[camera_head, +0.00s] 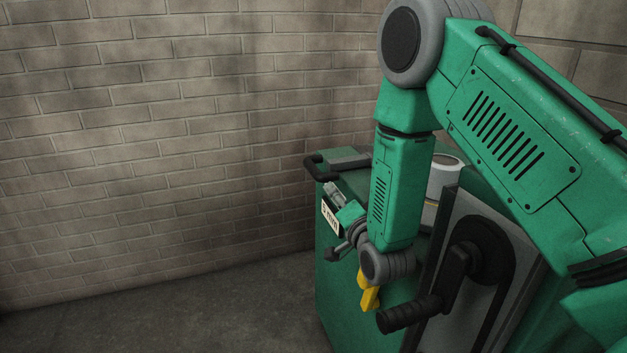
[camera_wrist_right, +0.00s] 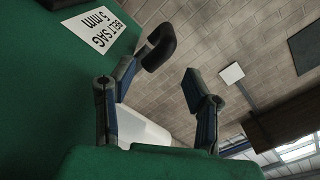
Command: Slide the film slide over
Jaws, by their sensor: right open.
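What looks like the film slide, a flat grey plate (camera_head: 348,161) with a black bar handle (camera_head: 316,167), lies on top of the green machine at its left edge. In the right wrist view a curved black handle (camera_wrist_right: 159,46) sticks out past the machine's edge. My right gripper (camera_head: 338,226) is beside the machine's left face, below the handle. In the wrist view the gripper (camera_wrist_right: 160,84) is open and empty, with the handle beyond its fingertips, nearer the left one. My forearm hides part of the machine top. My left gripper is not in view.
A white label reading "5 mm" (camera_head: 330,217) is on the machine face (camera_head: 335,290). A black crank handle (camera_head: 410,314) juts out at right, near a yellow part (camera_head: 369,292). A white cylinder (camera_head: 444,174) stands behind my arm. Floor at left is clear up to the brick wall.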

